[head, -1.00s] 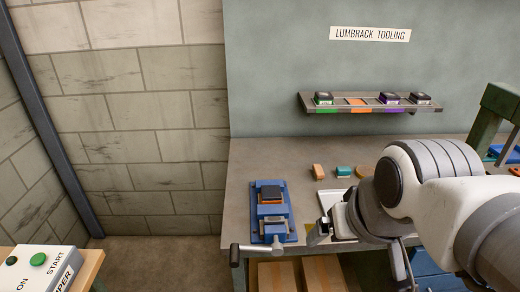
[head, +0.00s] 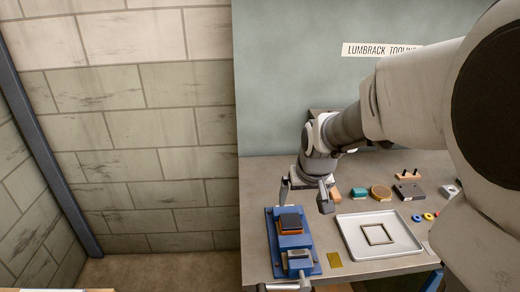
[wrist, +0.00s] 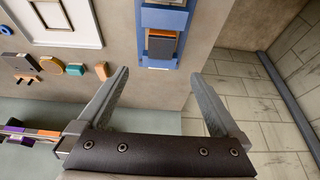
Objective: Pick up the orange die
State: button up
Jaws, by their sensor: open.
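The orange die (head: 290,226) is a small block with an orange lower part and a dark top. It sits in the blue vise (head: 283,262) at the left end of the bench. The wrist view shows the die (wrist: 161,45) in the vise (wrist: 166,18), just beyond the fingertips. My gripper (head: 305,196) points down above and slightly behind the die, with its fingers spread and nothing between them. In the wrist view my gripper (wrist: 160,74) has a finger on each side of the die's line, apart from it.
On the bench (head: 375,273) are a white tray (head: 355,242) holding a thin frame, a green block (head: 360,194), a round tan piece (head: 381,193) and small coloured rings (head: 428,217). The vise handle (head: 285,287) sticks out at the front. The tooling shelf (wrist: 30,132) shows in the wrist view.

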send_over(291, 222)
jog(key=s, duration=0.3)
jog(key=f, duration=0.9)
jog(key=shift+w+d+f, duration=0.1)
jog(key=shift+d+f, duration=0.1)
jog(key=shift+f, duration=0.05)
jog(key=shift+a+x, duration=0.2)
jog(key=shift+x, duration=2.9)
jog(key=shift+w, duration=0.15)
jog(key=shift+c, duration=0.2)
grip_shut()
jog(key=shift+r, duration=0.15)
